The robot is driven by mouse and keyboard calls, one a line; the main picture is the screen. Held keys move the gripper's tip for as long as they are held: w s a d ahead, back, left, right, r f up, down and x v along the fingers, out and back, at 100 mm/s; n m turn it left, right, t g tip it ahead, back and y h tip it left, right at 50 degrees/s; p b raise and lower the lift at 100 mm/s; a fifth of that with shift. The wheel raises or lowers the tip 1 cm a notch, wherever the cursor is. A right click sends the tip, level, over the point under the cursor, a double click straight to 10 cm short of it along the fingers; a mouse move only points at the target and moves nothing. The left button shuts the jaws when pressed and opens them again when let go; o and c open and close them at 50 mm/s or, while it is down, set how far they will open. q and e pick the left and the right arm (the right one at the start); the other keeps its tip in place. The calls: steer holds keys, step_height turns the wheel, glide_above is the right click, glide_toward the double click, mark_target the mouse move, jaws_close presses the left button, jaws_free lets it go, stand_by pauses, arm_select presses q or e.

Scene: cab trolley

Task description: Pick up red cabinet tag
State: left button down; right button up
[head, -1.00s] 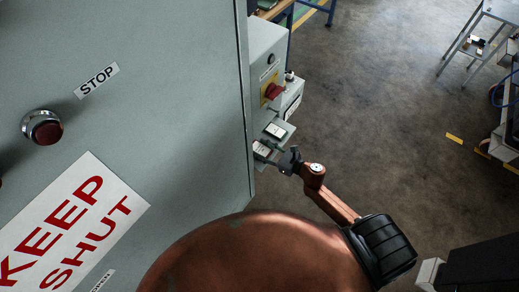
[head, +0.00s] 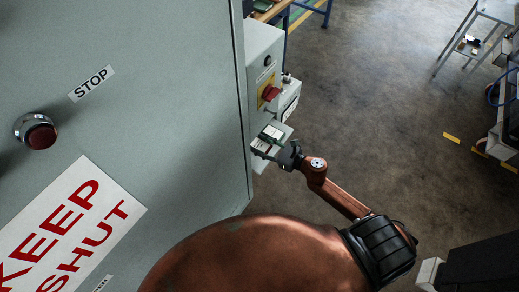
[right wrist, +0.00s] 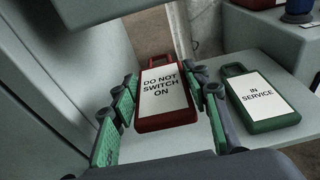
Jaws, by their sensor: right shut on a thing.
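The red cabinet tag (right wrist: 165,95) reads "DO NOT SWITCH ON" on a white face with a red rim. It sits between the green-padded fingers of my right gripper (right wrist: 165,122), which is shut on it. In the head view my right gripper (head: 281,153) is at the small shelf beside the cabinet, with the tag (head: 262,147) at its tips. Whether the tag touches the shelf is hard to tell. My left gripper is not in view.
A green "IN SERVICE" tag (right wrist: 262,97) lies on the grey shelf (right wrist: 285,62), close to the right finger. A grey box with a red switch (head: 270,94) stands just beyond. The large cabinet door (head: 150,110) fills the left. Open floor (head: 380,100) lies to the right.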

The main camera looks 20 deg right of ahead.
step_height(320, 180, up, 2)
steer(key=shift+r, duration=0.1)
steer(key=d+b, duration=0.6)
steer(key=d, duration=1.3)
steer(key=shift+w+d, duration=0.3)
steer(key=shift+w, duration=0.1)
steer(key=shift+a, duration=0.1)
